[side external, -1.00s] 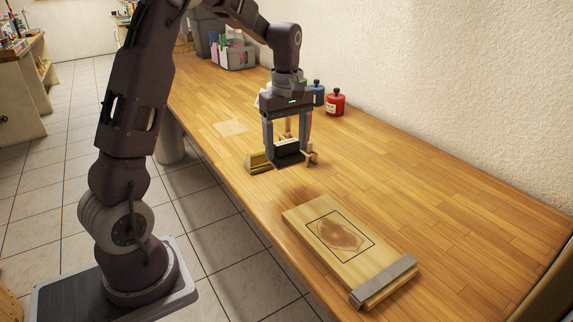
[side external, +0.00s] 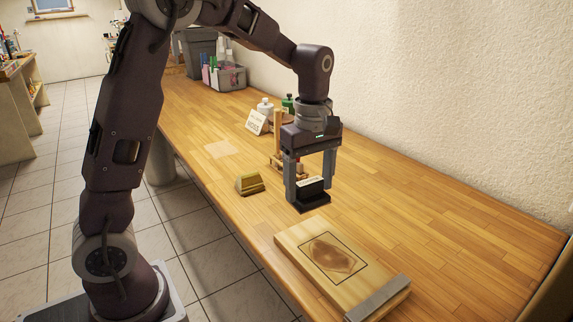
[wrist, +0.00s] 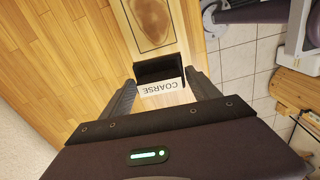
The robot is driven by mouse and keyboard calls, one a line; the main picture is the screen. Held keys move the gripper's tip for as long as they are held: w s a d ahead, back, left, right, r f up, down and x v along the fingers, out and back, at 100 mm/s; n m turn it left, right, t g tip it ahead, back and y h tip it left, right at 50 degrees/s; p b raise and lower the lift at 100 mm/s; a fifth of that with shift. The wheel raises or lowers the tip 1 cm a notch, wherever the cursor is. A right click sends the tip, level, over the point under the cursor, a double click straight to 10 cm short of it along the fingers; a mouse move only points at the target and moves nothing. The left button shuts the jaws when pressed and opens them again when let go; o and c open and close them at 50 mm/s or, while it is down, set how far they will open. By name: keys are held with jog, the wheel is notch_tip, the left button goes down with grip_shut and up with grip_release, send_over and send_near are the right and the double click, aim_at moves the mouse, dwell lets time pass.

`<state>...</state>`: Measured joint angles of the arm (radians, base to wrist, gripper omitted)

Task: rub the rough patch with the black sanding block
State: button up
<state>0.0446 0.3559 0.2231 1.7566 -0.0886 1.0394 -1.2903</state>
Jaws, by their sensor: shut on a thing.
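My gripper (side external: 311,190) is shut on the black sanding block (side external: 314,193) and holds it above the bench, just behind the board. In the wrist view the block (wrist: 158,70) sits between the fingers, with a white label reading "COARSE". The rough patch (side external: 334,256) is a brown, blotchy area inside a dark outlined rectangle on a pale wooden board (side external: 292,239). Part of the patch also shows in the wrist view (wrist: 152,18), beyond the block. The block and the board look apart.
A grey metal strip (side external: 378,298) crosses the board's near end. A wooden stand (side external: 277,140), a white card (side external: 257,122) and bottles are behind my gripper. The bench right of the board is clear.

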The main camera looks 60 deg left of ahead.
jog(key=shift+s+d+f, duration=0.15)
jog(key=shift+d+f, duration=0.4)
jog(key=shift+f, duration=0.4)
jog(key=shift+s+d+f, duration=0.1)
jog(key=shift+d+f, duration=0.45)
jog(key=shift+f, duration=0.35)
jog(key=shift+s+d+f, duration=0.15)
jog(key=shift+d+f, duration=0.4)
jog(key=shift+f, duration=0.4)
jog(key=shift+d+f, duration=0.3)
jog(key=shift+f, duration=0.35)
jog(key=shift+d+f, duration=0.3)
jog(key=shift+f, duration=0.3)
jog(key=shift+c, duration=1.3)
jog(key=shift+d+f, duration=0.1)
jog(key=shift+d, duration=4.95)
jog(key=shift+a, duration=5.8)
jog(key=shift+w+d, duration=0.2)
jog(key=shift+d, duration=5.55)
jog(key=shift+a, duration=5.65)
notch_tip(320, 180, up, 8)
